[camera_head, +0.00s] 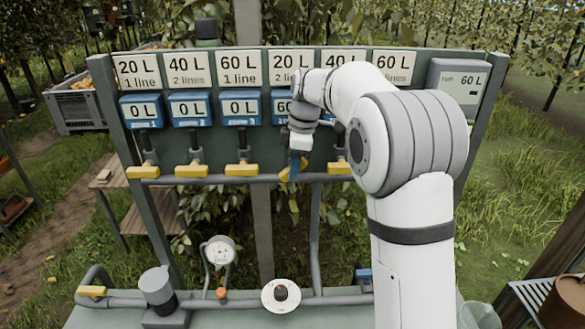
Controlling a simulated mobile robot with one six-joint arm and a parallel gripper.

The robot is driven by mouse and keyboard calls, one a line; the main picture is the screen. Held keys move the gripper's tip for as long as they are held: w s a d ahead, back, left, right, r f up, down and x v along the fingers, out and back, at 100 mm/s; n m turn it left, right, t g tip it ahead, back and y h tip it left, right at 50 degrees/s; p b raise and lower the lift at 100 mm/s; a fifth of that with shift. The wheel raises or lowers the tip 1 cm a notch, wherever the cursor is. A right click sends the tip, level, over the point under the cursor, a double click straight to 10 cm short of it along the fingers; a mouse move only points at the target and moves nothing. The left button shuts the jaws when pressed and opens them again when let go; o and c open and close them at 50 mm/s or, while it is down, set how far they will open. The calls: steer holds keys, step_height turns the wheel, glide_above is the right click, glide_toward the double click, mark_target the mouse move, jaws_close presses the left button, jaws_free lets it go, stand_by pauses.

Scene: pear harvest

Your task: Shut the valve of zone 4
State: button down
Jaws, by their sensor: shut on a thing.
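The zone 4 valve is the fourth from the left on the board's pipe. Its yellow handle (285,174) shows tilted, partly hidden by my gripper (294,163). My gripper points down and is shut on this handle. The blue meter above it (283,106) starts with 60; the rest is hidden behind my arm. The three valves to the left have yellow handles lying along the pipe: the first (143,172), second (191,171) and third (242,169). Their blue meters read 0 L. A fifth yellow handle (339,168) shows partly beside my arm.
White cards above read 20 L, 40 L, 60 L and 20 L from the left. A grey box (460,88) at the right reads run 60 L. Below are a round gauge (219,251), a white dial (281,295) and a lower yellow handle (92,291). My arm covers the board's right part.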

steer(key=y+b, duration=0.5)
steer(key=shift+d+f, duration=0.3)
steer(key=shift+f, duration=0.05)
steer(key=shift+d+r+y+b, duration=0.1)
steer(key=shift+y+b, duration=0.6)
steer(key=shift+b, duration=0.5)
steer(key=shift+y+b, duration=0.3)
steer(key=shift+r, duration=0.15)
steer(key=c, duration=1.2)
jaws_free()
steer(key=shift+c, duration=0.2)
steer(key=v, duration=0.7)
steer(key=shift+d+r+b, duration=0.2)
steer(key=shift+d+b, duration=0.1)
